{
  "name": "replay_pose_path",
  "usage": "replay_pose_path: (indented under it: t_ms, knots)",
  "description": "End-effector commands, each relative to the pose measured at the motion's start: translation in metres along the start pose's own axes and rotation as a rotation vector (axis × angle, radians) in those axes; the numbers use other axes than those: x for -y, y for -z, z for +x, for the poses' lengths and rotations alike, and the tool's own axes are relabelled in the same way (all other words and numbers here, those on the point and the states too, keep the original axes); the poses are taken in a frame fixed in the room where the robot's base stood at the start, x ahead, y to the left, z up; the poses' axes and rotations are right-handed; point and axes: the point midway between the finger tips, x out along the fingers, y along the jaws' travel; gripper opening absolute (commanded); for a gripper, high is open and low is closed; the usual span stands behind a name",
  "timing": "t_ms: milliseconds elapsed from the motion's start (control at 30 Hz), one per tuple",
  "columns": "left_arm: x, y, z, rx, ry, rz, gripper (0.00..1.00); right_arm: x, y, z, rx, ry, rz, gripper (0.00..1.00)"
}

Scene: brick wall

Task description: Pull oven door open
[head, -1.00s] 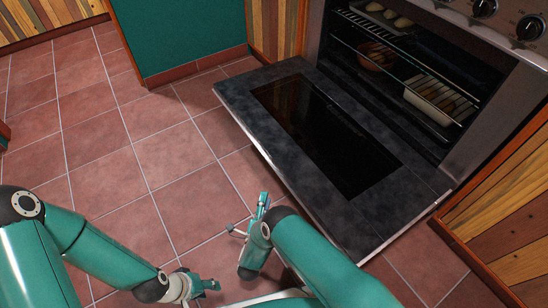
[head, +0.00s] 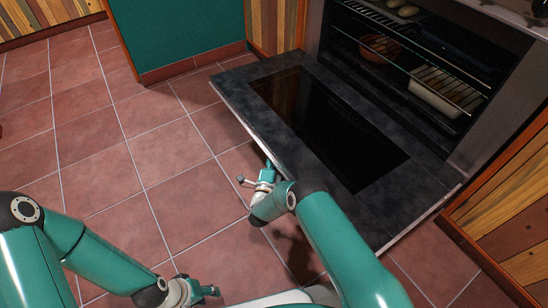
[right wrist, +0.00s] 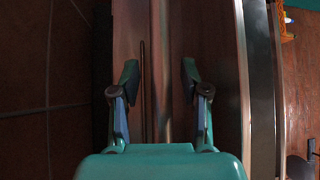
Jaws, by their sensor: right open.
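The oven door (head: 405,205) is dark, with a glass window (head: 330,128). It is folded far down, close to flat, and the oven (head: 432,60) behind it stands open. My right gripper (head: 264,170) is at the door's outer edge in the head view, partly hidden behind its own wrist. In the right wrist view its two fingers (right wrist: 161,80) are apart, with a long narrow bar (right wrist: 160,40) running between and beyond them. I cannot tell whether they touch it. My left gripper (head: 208,291) is low in the head view, away from the door; its jaws are too small to judge.
Inside the oven are wire racks, a round brown dish (head: 380,47) and a pale rectangular dish (head: 437,99). Wood-plank panels (head: 497,205) flank the oven, and a green wall (head: 180,35) stands at the back. The tiled floor (head: 110,150) left of the door is clear.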

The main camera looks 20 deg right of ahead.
Motion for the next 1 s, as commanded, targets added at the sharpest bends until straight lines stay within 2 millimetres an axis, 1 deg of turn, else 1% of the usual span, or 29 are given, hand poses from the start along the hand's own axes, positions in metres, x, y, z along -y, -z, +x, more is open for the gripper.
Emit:
replay_pose_path:
  t_ms: [267,300,567,867,1000]
  knots:
    - [0.0001,0.0001,0.0004,0.000,0.000,0.000,0.40,0.0003,-0.0001,0.0020,0.000,0.000,0.000,0.45]
    - [0.0001,0.0001,0.0004,0.000,0.000,0.000,0.40,0.0003,-0.0001,0.0019,0.000,0.000,0.000,0.44]
    - [0.0002,0.0001,0.0004,0.000,0.000,0.000,0.40,-0.0001,-0.0001,0.0015,0.001,-0.001,0.000,0.00]
    - [0.0002,0.0000,0.0005,0.000,0.000,0.000,0.40,-0.0010,-0.0001,0.0011,0.001,-0.003,-0.001,0.00]
    - [-0.0026,0.0000,-0.0071,0.000,0.000,0.000,0.40,0.0048,0.0046,0.0027,-0.005,-0.010,0.004,0.00]
